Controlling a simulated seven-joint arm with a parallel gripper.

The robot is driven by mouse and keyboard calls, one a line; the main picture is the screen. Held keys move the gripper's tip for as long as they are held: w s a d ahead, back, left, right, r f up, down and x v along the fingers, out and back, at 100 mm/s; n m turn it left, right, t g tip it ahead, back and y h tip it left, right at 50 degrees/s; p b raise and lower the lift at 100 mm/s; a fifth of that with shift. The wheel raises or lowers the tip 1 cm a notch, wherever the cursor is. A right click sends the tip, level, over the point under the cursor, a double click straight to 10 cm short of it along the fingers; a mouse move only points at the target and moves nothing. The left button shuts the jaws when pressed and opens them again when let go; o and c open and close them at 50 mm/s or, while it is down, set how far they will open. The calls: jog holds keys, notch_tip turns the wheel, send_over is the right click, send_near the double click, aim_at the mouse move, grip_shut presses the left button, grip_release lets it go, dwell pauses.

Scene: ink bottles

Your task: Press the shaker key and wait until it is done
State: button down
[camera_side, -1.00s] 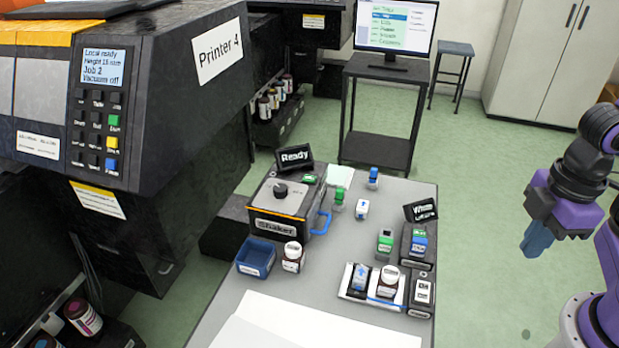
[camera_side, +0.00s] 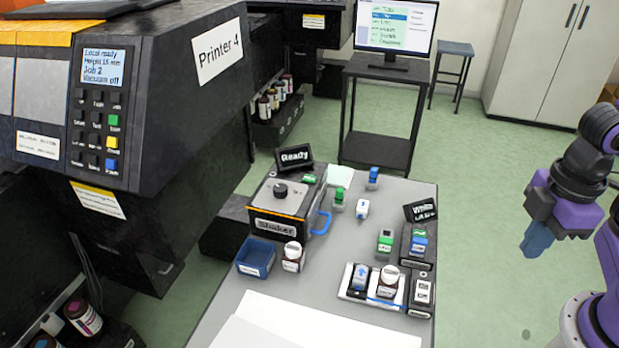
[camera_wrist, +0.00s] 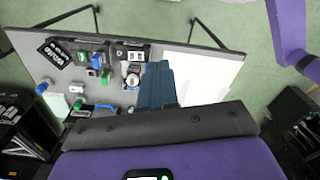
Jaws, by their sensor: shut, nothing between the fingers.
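The shaker (camera_side: 285,203) is a dark box with a light top plate, a black knob and a blue handle, standing on the grey table. A small green key (camera_side: 309,179) shows at its back right corner. The display (camera_side: 294,157) behind it reads "Ready". My gripper (camera_side: 537,240) is shut and empty, in the air to the right of the table, well apart from the shaker. In the wrist view my blue fingers (camera_wrist: 158,85) are together and cover part of the table; the shaker cannot be made out clearly there.
A blue bin (camera_side: 256,258) and a white-capped bottle (camera_side: 293,256) stand in front of the shaker. A white tray (camera_side: 350,293) with bottles, a second small display (camera_side: 420,210) and several small coloured items stand at the right. White sheets (camera_side: 275,325) cover the table's front. Printer 4 (camera_side: 190,110) overhangs on the left.

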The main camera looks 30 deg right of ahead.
dwell(0.3)
jog(key=w+a+m+t+y, duration=0.15)
jog(key=w+a+m, duration=0.35)
jog(key=w+a, duration=0.55)
jog(key=m+t+y, duration=0.1)
jog(key=m+t, duration=0.6)
jog(key=m, duration=0.5)
send_over(313, 179)
notch_tip(313, 179, down, 6)
jog(key=shift+r, duration=0.25)
jog(key=shift+f, duration=4.4)
jog(key=shift+f, duration=0.15)
